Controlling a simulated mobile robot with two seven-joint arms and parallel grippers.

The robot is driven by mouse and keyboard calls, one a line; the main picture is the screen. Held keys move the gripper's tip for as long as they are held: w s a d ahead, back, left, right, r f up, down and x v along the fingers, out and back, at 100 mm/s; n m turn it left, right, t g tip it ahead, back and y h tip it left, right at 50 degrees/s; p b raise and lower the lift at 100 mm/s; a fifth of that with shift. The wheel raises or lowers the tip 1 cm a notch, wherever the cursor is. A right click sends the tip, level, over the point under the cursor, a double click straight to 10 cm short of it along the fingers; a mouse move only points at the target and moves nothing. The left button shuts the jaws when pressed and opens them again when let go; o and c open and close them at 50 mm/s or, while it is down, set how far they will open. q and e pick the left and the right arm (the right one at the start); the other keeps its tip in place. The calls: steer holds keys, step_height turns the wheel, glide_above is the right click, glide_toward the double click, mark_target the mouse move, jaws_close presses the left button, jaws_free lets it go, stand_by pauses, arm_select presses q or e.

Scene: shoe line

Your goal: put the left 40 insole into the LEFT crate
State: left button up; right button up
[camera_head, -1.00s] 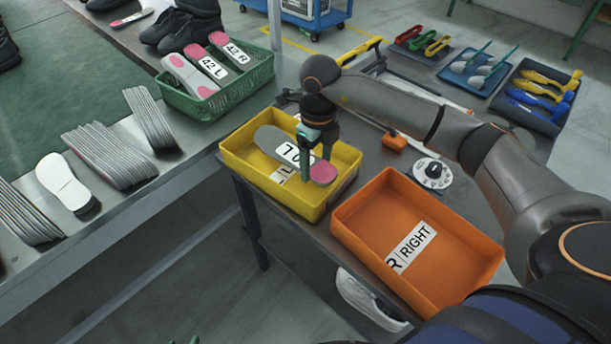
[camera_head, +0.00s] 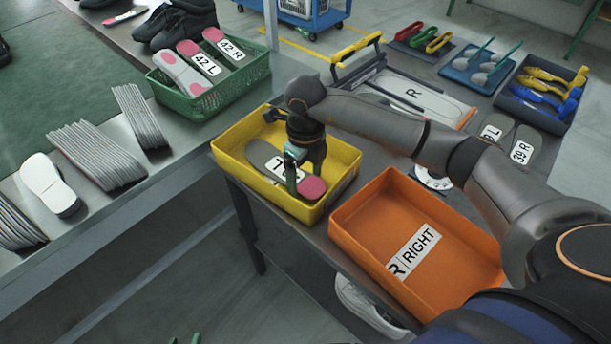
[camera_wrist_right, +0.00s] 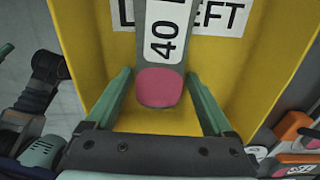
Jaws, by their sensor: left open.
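The grey insole with a pink heel and a label reading 40 (camera_wrist_right: 160,88) lies inside the yellow LEFT crate (camera_head: 232,166). It partly covers the crate's LEFT label in the right wrist view. In the head view the insole (camera_head: 311,188) is partly hidden by my right gripper (camera_head: 297,178). My right gripper (camera_wrist_right: 158,78) is inside the crate, its green fingers spread either side of the insole with gaps on both sides. Two green tips of my left gripper (camera_head: 184,340) show at the bottom edge of the head view, empty and far from the crate.
The orange RIGHT crate (camera_head: 455,247) stands empty beside the yellow one. A green basket (camera_head: 225,95) holds 42 L and 42 R insoles. Insoles marked 39 (camera_head: 521,148) lie on the table at right, partly hidden by my right arm. Insole stacks (camera_head: 97,155) lie at left.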

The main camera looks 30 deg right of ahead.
steer(key=shift+o, duration=0.8)
steer(key=shift+r, duration=0.1)
step_height(320, 180, up, 12)
steer(key=p, duration=0.1)
steer(key=shift+d+r, duration=0.1)
